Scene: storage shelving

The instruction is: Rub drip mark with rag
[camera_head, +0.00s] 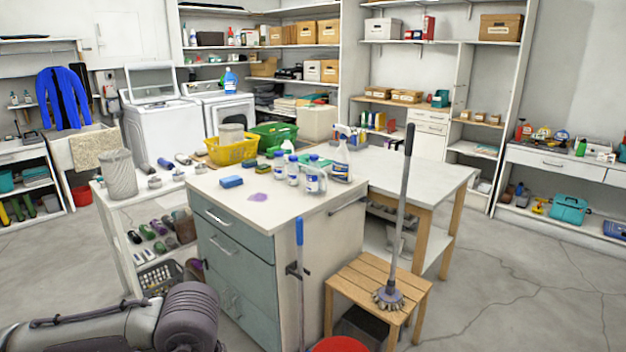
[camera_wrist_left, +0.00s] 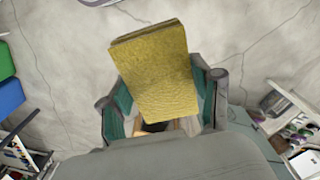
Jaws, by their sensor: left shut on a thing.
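A purple drip mark (camera_head: 258,197) lies on the pale countertop (camera_head: 215,196) of the island, near its front edge. My left gripper (camera_wrist_left: 162,95) is shut on a folded yellow rag (camera_wrist_left: 155,75), which sticks out past the fingers over the floor in the left wrist view. In the head view only my left arm shows at the bottom left; its gripper and the rag are out of that view, and the drip mark does not show in the left wrist view. My right gripper is in neither view.
A blue sponge (camera_head: 231,182) lies just behind the drip mark. Several bottles, including a spray bottle (camera_head: 340,160), stand to its right. A yellow basket (camera_head: 232,152) stands further back.

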